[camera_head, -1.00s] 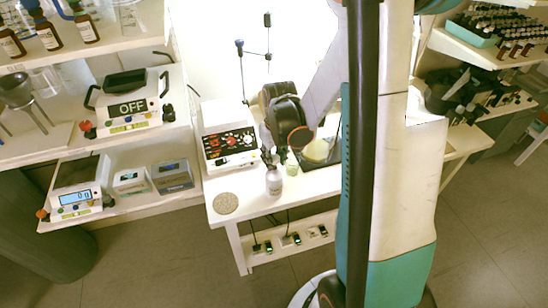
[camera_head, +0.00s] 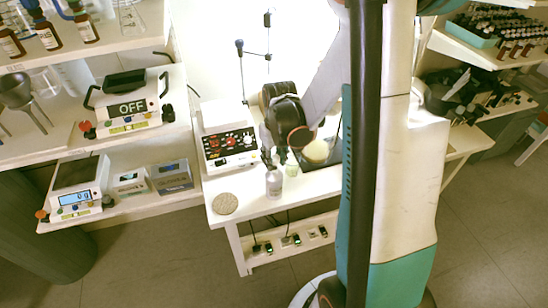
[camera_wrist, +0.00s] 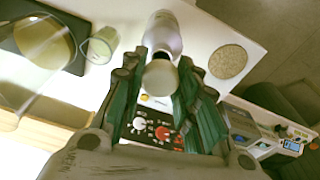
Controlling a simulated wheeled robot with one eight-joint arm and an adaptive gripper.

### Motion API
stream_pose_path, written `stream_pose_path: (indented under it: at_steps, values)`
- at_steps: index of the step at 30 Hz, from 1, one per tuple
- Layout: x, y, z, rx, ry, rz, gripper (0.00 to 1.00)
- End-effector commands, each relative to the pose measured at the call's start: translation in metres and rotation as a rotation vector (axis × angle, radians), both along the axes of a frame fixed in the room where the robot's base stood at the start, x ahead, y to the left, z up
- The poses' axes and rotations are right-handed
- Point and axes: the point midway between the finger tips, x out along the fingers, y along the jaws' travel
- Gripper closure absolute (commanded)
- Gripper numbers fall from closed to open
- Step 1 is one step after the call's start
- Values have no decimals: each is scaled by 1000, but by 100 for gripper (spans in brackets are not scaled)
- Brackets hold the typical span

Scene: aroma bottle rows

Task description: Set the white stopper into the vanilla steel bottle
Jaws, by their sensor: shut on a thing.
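The steel bottle (camera_head: 274,186), pale and greyish, stands upright near the front edge of the white table; no label can be read. It also shows in the wrist view (camera_wrist: 162,36), just beyond my fingertips. My gripper (camera_head: 270,158) is beside and just above the bottle's top. In the wrist view, my green-padded fingers (camera_wrist: 160,85) are shut on the white stopper (camera_wrist: 160,78). The stopper overlaps the near end of the bottle in this view, so I cannot tell whether they touch.
A round speckled mat (camera_head: 225,203) lies left of the bottle. A white device with a red-and-black panel (camera_head: 230,147) stands behind. A small greenish jar (camera_head: 291,167) and a pale yellow round vessel (camera_head: 316,151) stand close on the right. Bare tabletop (camera_head: 250,204) lies between mat and bottle.

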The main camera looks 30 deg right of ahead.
Motion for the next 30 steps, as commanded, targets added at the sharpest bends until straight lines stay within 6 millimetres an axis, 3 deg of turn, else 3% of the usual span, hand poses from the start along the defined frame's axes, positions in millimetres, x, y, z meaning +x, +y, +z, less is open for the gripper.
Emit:
stream_pose_path:
  at_steps: [30]
  values:
    - [0, 0, -9, 0, 0, 0, 90]
